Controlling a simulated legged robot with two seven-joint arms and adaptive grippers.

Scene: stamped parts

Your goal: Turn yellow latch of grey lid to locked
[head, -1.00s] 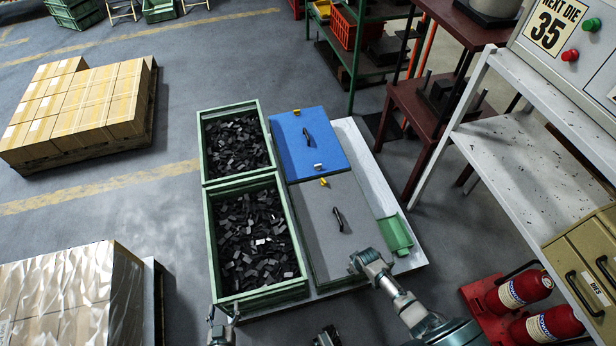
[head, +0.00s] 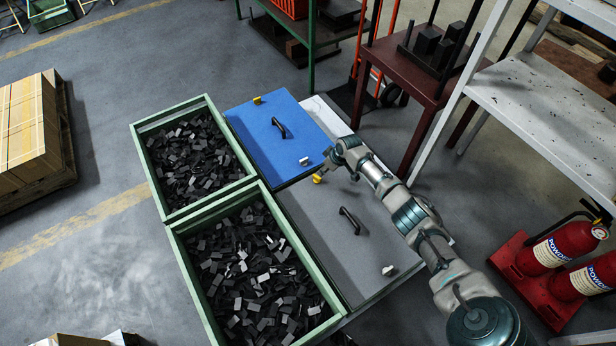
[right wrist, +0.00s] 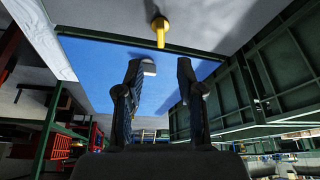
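The grey lid (head: 312,222) lies on a bin, with a black handle in its middle. Its yellow latch (head: 317,179) is at the edge beside the blue lid, partly hidden by my right gripper (head: 308,185). In the right wrist view the yellow latch (right wrist: 160,32) hangs just beyond and between the fingertips, apart from them. My right gripper (right wrist: 159,68) is open and empty there. A pale catch (head: 388,270) sits at the grey lid's opposite edge. My left gripper does not show clearly in any view.
The blue lid (head: 258,130), with its own yellow latch (head: 257,100) and pale catch (head: 304,161), adjoins the grey lid. Two green bins (head: 176,236) of dark parts stand on the left. Red extinguishers (head: 565,246) and a white shelf (head: 545,100) are on the right.

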